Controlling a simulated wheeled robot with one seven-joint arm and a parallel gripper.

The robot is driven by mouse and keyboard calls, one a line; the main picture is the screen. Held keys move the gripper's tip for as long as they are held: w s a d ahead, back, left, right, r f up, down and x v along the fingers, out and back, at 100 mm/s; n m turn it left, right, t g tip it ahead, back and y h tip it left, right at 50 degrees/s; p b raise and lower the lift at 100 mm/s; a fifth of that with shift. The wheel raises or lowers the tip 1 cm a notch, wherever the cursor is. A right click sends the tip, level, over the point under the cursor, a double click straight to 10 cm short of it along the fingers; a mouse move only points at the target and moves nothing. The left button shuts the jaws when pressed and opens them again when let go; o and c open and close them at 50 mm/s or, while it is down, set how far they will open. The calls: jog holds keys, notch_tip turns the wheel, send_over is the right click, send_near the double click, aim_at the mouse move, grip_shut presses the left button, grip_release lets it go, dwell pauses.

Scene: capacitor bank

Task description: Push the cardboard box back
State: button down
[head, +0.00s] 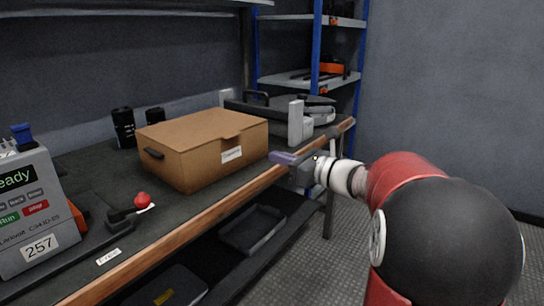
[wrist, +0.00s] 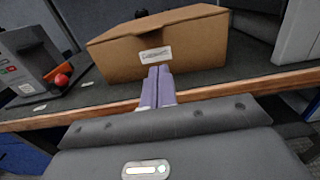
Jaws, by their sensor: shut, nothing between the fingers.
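The cardboard box (head: 203,147) stands closed on the dark workbench (head: 95,181), near its front edge. It is brown, with a dark handle slot on its left side and a white label on its front. In the wrist view, the box (wrist: 190,50) fills the upper middle, with its label just above my fingertips. My gripper (head: 276,157) is shut and empty at the bench's front edge, to the right of the box in the head view. In the wrist view, the two purple fingers (wrist: 157,75) point at the box front. I cannot tell whether they touch it.
A grey device with a screen (head: 32,208) and a red ball-shaped knob (head: 142,198) are left of the box. Dark cylinders (head: 123,127) stand behind it. A grey clamp-like device (head: 297,122) is to its right. A tray (head: 252,228) sits on the lower shelf.

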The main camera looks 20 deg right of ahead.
aim_at(235, 144)
jog(key=x, duration=1.1)
jog(key=shift+a+p, duration=0.15)
jog(key=shift+p, duration=0.15)
jog(key=shift+w, duration=0.15)
jog(key=x, duration=1.1)
jog(key=shift+a+p, duration=0.2)
jog(key=shift+p, duration=0.15)
